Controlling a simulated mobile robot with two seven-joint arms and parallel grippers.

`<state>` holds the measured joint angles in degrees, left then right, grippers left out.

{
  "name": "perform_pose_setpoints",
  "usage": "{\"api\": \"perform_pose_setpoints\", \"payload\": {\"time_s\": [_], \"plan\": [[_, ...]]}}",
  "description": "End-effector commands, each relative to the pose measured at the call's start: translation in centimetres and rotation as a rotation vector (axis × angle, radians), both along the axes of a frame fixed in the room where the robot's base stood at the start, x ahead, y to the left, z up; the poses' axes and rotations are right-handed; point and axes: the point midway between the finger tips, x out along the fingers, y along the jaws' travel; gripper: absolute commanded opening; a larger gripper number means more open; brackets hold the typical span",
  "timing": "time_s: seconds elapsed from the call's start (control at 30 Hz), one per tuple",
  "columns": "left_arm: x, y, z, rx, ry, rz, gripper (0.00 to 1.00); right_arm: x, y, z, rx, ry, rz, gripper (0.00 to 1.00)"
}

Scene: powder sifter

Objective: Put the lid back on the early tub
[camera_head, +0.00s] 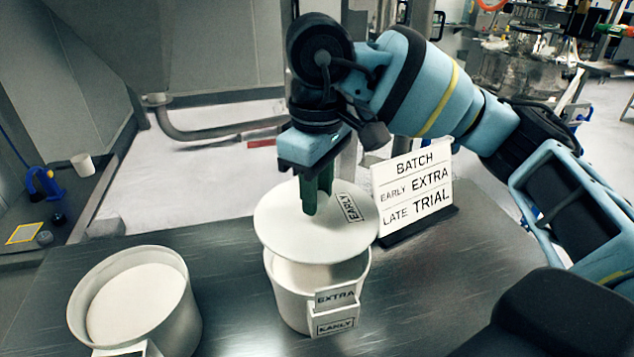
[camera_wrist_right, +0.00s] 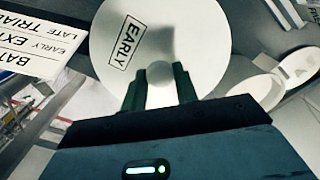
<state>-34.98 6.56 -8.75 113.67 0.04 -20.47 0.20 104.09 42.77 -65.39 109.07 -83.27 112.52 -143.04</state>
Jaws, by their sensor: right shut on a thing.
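The early tub (camera_head: 287,300) is white and round and stands upright on the dark table. Its front carries an EXTRA tag above an EARLY label. The round white lid (camera_head: 285,225), marked EARLY, hangs just above the tub, tilted and shifted a little toward the left and back. A gap shows between lid and rim at the front right. My right gripper (camera_head: 317,207) is shut on the lid's knob; the knob (camera_wrist_right: 159,73) shows between the fingers in the right wrist view, with the lid (camera_wrist_right: 195,40) beyond. My left gripper is not in view.
A second white tub (camera_head: 180,325), open with pale contents, stands at the left front. A sign (camera_head: 413,190) reading BATCH, EARLY EXTRA, LATE TRIAL stands just right of the lid. A white cup (camera_head: 83,165) and blue item (camera_head: 43,183) sit far left. The table right of the tub is clear.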

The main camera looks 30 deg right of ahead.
Motion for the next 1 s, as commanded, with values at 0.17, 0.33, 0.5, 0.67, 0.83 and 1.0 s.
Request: {"api": "perform_pose_setpoints", "payload": {"time_s": [0.17,0.33,0.5,0.67,0.83,1.0], "plan": [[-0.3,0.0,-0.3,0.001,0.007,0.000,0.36,0.0,0.0,-0.5,-0.001,0.001,-0.001,0.07],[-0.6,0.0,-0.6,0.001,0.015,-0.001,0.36,0.0,0.0,-1.5,0.000,0.002,-0.001,0.07],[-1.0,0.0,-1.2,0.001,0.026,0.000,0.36,0.0,0.0,-2.9,-0.002,0.003,-0.001,0.07],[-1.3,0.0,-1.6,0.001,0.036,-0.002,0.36,0.0,0.0,-4.3,-0.001,0.003,-0.002,0.07],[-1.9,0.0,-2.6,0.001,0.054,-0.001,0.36,0.0,0.0,-5.8,0.000,0.006,-0.001,0.07],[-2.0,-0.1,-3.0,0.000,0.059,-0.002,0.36,0.0,0.0,-6.4,0.000,0.002,-0.001,0.07]]}}
